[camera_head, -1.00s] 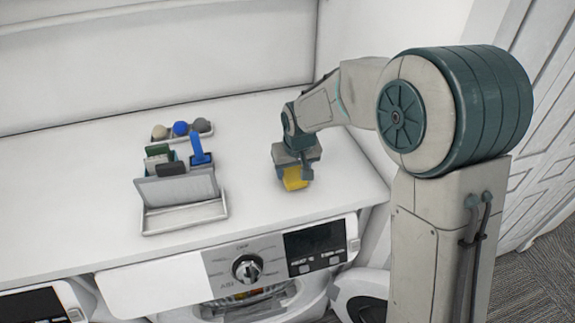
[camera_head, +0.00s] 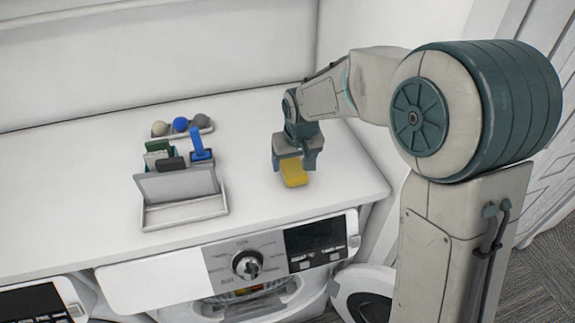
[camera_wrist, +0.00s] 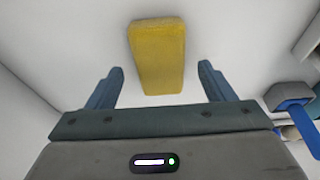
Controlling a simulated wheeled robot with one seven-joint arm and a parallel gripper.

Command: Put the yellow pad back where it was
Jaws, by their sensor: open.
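The yellow pad (camera_head: 294,173) lies on the white worktop, right of the grey holder. In the wrist view the yellow pad (camera_wrist: 157,55) sits ahead of and between my two fingers, with clear gaps on both sides. My gripper (camera_head: 297,160) is directly above and behind the pad, pointing down. In the wrist view my gripper (camera_wrist: 160,85) is open, with nothing between its fingertips touching them. Part of the pad's top is hidden by the gripper in the head view.
A grey holder (camera_head: 180,186) with green, dark and blue items stands left on the worktop (camera_head: 80,200). A blue-handled tool (camera_wrist: 292,108) shows at right in the wrist view. Worktop between holder and pad is clear.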

